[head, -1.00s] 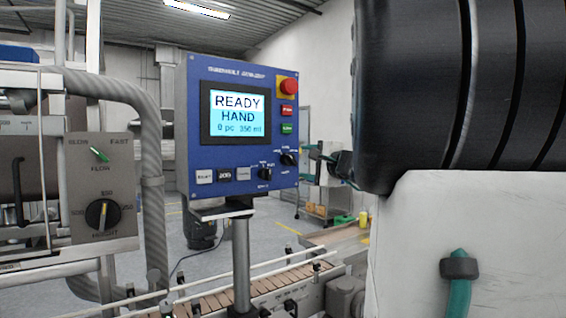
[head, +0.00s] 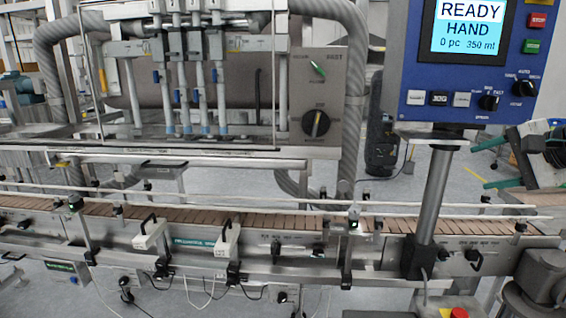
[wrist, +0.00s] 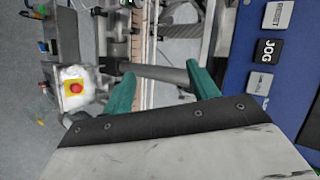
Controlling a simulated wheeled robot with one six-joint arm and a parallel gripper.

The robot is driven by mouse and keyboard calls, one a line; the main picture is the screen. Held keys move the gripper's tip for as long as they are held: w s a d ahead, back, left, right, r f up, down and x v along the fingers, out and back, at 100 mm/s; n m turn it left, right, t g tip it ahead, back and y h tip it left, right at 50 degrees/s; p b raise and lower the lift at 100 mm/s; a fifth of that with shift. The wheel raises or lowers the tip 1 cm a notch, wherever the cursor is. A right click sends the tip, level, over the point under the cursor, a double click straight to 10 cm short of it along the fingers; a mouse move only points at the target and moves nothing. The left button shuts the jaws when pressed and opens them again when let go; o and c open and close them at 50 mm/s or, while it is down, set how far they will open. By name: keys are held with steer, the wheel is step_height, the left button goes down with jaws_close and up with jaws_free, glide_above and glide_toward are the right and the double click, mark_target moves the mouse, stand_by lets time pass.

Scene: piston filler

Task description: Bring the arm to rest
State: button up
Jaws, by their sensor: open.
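My gripper (wrist: 162,84) shows in the wrist view with its two teal fingers spread wide and nothing held between them. The grey panel post (wrist: 155,73) passes behind the gap between the fingers, apart from them as far as I can tell. In the head view my gripper (head: 498,164) is at the right edge, just below the blue control panel (head: 408,70), with its teal fingers pointing left. The panel's screen (head: 473,28) reads READY, HAND, 0 pc, 350 ml. The panel also fills the right side of the wrist view (wrist: 238,95), with the JOG button (wrist: 269,49) close by.
A conveyor (head: 270,222) with guide rails runs across the head view. Filling nozzles (head: 190,70) stand behind a clear guard. A knob plate (head: 315,95) is left of the panel. A red stop button (wrist: 75,87) sits on a yellow plate at left in the wrist view.

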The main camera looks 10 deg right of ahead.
steer(key=s+a+f+n+g+h, duration=0.1)
steer(key=s+a+f+n+g, duration=0.2)
steer(key=a, duration=0.4)
steer(key=s+a+f+n+g, duration=0.3)
steer(key=s+a+f+n, duration=0.2)
steer(key=s+a+n, duration=0.2)
steer(key=s+a+f+n+g+h, duration=0.1)
steer(key=s+a+f+n+g, duration=0.2)
steer(key=s+a, duration=0.4)
steer(key=shift+s+a+f+n+g+h, duration=0.2)
steer(key=shift+f+n+g+h, duration=0.15)
steer(key=shift+f+n, duration=0.55)
steer(key=shift+r, duration=0.15)
